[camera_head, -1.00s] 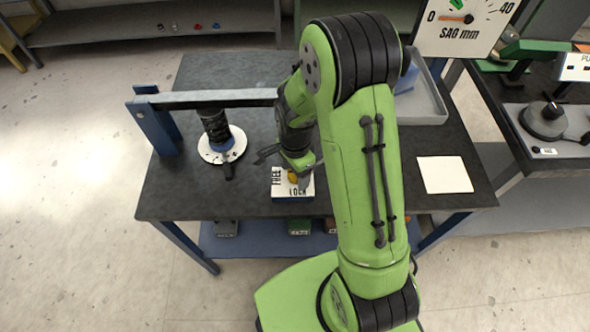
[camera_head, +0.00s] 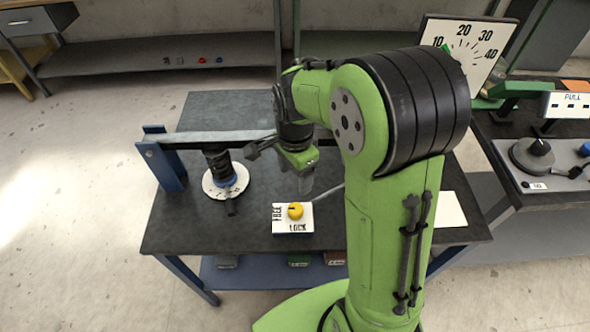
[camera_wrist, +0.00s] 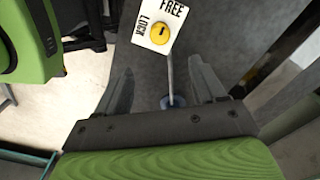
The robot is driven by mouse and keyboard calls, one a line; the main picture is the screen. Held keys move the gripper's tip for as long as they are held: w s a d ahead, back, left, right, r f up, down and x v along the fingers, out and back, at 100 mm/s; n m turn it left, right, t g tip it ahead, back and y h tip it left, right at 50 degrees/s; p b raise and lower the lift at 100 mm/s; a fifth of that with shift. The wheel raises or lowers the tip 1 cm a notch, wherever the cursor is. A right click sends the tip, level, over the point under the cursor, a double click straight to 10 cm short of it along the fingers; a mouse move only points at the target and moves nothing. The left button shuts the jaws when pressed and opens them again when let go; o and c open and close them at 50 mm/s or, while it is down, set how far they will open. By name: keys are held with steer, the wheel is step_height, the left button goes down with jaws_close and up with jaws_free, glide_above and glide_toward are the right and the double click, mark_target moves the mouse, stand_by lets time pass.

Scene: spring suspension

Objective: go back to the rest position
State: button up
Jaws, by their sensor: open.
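My gripper (camera_head: 306,183) is open and empty above the dark table, a little behind the FREE/LOCK plate. In the wrist view its two fingers (camera_wrist: 160,90) stand apart with nothing between them but a thin rod and the table beyond. The plate (camera_wrist: 149,35) and the knob (camera_wrist: 158,35) also show at the top of the wrist view. My green arm covers much of the table's right side.
A black spring (camera_head: 219,164) stands on a round white dial (camera_head: 214,192) under a metal beam (camera_head: 215,139) on a blue post (camera_head: 162,165). A SAG gauge (camera_head: 465,50) stands at the back right. A white sheet (camera_head: 450,212) lies at right, partly hidden.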

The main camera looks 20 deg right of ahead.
stand_by(0.3)
steer(key=s+r+n+t, duration=0.2)
steer(key=s+r+n, duration=0.4)
steer(key=s+n, duration=0.1)
steer(key=s+r+n+t, duration=0.3)
steer(key=s+r+n, duration=0.3)
steer(key=s+n, duration=0.2)
steer(key=shift+s+d+t, duration=0.15)
steer(key=shift+s+t, duration=0.15)
steer(key=shift+s, duration=0.85)
